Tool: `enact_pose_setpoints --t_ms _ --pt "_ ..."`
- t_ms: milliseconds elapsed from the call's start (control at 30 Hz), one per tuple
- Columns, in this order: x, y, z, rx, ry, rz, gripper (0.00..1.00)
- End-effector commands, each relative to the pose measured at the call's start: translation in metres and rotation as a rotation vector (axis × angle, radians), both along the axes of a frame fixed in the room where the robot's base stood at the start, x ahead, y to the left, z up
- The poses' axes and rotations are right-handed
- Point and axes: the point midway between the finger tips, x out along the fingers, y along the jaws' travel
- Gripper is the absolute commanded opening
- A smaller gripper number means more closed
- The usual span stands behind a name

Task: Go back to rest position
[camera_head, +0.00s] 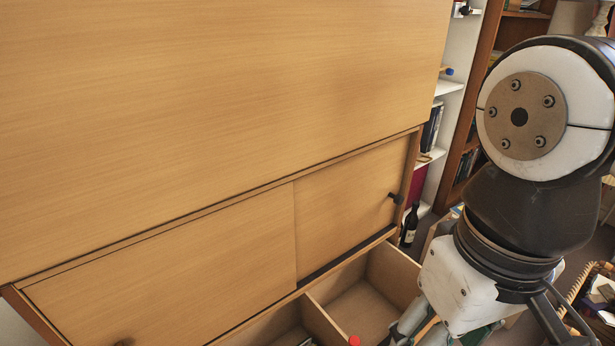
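My arm comes down the right side of the picture, in front of the open drawer's right end. Pale parts that look like my gripper (418,326) show at the bottom edge, below a white block of my arm. The fingertips are cut off or hidden, so I cannot tell whether it is open or shut, or whether it holds anything. The wooden bureau (220,110) fills the left and middle, with its large front panel upright. Its divided drawer (393,272) stands open below, close to my gripper.
A small red thing (354,340) shows at the bottom edge by the drawer divider. The lower sliding panels (340,200) have dark knobs. A dark bottle (409,226) stands right of the bureau. Bookshelves (456,110) stand behind, and clutter lies at the far right.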

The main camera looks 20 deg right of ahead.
Motion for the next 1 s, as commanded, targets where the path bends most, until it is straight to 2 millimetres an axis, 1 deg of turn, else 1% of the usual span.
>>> enact_pose_setpoints --t_ms 833,900,1000 --pt "0.001 0.0 0.0 0.0 -0.002 -0.001 0.56" --pt "0.004 0.0 0.016 0.0 -0.013 0.0 0.56" --pt "0.007 0.0 0.031 0.0 -0.027 0.002 0.56"
